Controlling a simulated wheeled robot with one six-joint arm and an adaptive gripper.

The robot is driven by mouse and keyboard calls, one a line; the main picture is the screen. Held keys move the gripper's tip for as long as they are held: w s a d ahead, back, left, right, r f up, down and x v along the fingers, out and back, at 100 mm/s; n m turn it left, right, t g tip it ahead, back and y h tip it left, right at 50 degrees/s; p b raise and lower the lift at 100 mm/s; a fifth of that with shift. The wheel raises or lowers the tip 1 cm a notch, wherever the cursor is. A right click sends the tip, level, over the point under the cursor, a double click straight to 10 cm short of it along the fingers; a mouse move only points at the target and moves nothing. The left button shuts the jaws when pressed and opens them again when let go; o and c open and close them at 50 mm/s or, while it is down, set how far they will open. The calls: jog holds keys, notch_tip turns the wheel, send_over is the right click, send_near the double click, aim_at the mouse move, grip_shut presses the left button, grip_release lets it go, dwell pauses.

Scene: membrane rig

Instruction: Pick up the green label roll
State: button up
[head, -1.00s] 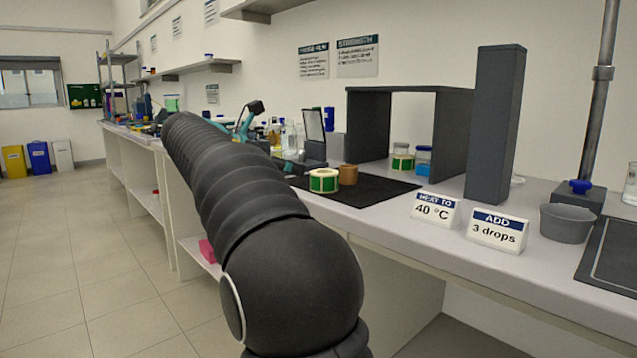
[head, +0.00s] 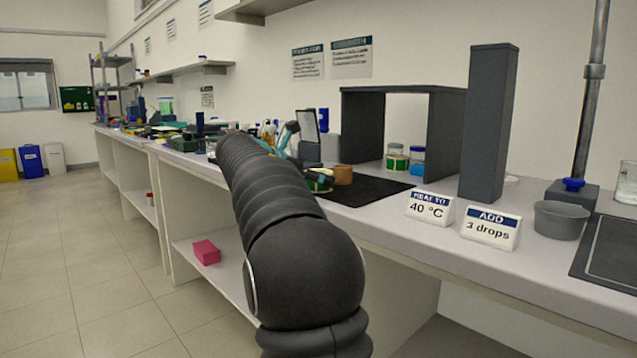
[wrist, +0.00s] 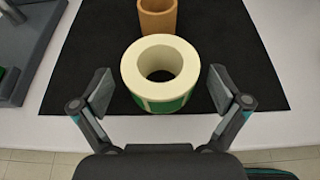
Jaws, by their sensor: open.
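The green label roll (wrist: 186,60) is a cream ring with a green outer side, standing on a black mat (wrist: 75,75) with its hole facing up. My gripper (wrist: 158,92) is open in the wrist view, with one finger on each side of the roll's near part. I cannot tell whether either finger touches it; a gap shows on both sides. In the head view my arm hides most of the roll, and only a green bit (head: 319,187) shows beside the arm. The gripper's fingers are mostly hidden there.
A brown cup-like ring (wrist: 157,20) stands just behind the roll. A grey device base (wrist: 30,40) is at the left of the mat. A dark arch (head: 448,130) and jars (head: 397,157) stand behind on the bench. The mat's right part is clear.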

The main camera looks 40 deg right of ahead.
jog(key=shift+x, duration=0.8)
jog(key=c, duration=1.2)
jog(key=shift+o, duration=0.2)
jog(key=shift+r, duration=0.1)
